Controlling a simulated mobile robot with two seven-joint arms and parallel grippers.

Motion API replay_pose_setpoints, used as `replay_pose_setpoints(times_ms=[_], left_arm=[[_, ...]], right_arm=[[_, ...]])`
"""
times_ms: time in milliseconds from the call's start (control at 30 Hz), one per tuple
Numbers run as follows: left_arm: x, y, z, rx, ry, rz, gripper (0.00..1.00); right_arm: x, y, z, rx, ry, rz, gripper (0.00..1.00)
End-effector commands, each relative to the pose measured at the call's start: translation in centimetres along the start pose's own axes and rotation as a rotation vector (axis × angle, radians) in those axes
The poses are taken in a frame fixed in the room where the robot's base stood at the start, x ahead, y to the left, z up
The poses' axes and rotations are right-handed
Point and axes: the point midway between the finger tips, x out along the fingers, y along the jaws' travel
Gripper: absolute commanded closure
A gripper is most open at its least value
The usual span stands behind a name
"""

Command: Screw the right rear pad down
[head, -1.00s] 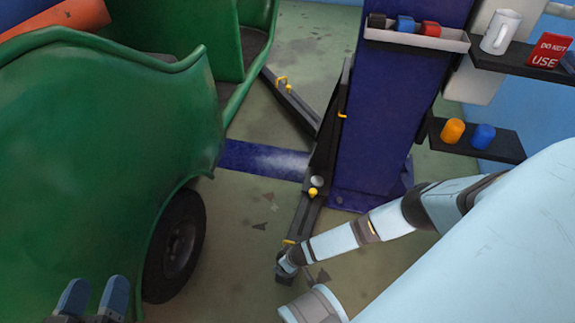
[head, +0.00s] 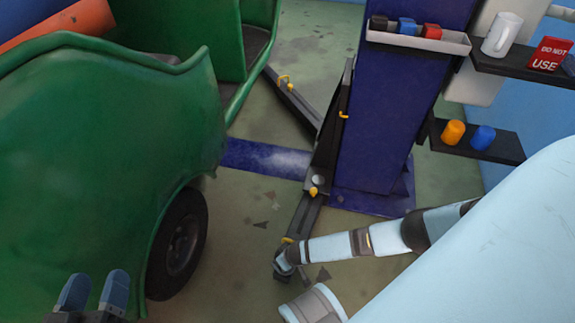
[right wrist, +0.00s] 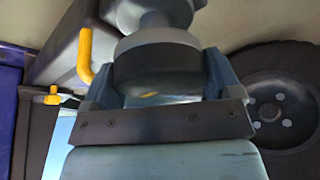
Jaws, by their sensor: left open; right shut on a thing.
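The right rear pad (right wrist: 155,68) is a round dark pad with a grey collar, seen close up in the right wrist view. My right gripper (right wrist: 158,80) is shut on it, with one blue finger on each side. In the head view my right gripper (head: 284,262) is at the near end of the dark lift arm (head: 305,218), and it largely hides the pad there. How far the pad is screwed down cannot be told. My left gripper (head: 95,292) is open and empty at the lower left, in front of the green rickshaw (head: 90,170).
The rickshaw's rear wheel (head: 180,245) stands left of the lift arm. The blue lift column (head: 385,120) rises behind, with a tray (head: 455,42) of coloured blocks. A shelf (head: 500,145) holds orange and blue caps. Another lift arm (head: 292,100) reaches under the rickshaw.

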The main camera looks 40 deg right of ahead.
Motion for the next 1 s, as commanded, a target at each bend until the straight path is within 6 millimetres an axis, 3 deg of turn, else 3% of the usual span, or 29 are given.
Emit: replay_pose_setpoints(times_ms=[433, 867, 900, 933, 1000], left_arm=[[-0.3, 0.6, -2.4, -0.029, 0.072, -0.017, 0.41], [-0.4, 0.5, -2.2, -0.022, 0.073, -0.015, 0.41], [-0.4, 0.5, -2.2, -0.021, 0.072, -0.014, 0.41], [-0.4, 0.5, -2.2, -0.021, 0.071, -0.014, 0.41], [-0.4, 0.5, -2.1, -0.019, 0.070, -0.013, 0.41]], right_arm=[[-0.2, 0.5, 1.0, 0.214, -0.016, 0.093, 0.40], [-0.1, 0.8, 1.1, 0.254, -0.018, 0.116, 0.40], [-0.1, 0.8, 1.2, 0.253, -0.018, 0.116, 0.14], [-0.1, 0.9, 1.2, 0.253, -0.018, 0.116, 0.07], [-0.1, 0.8, 1.1, 0.253, -0.018, 0.116, 0.05]])
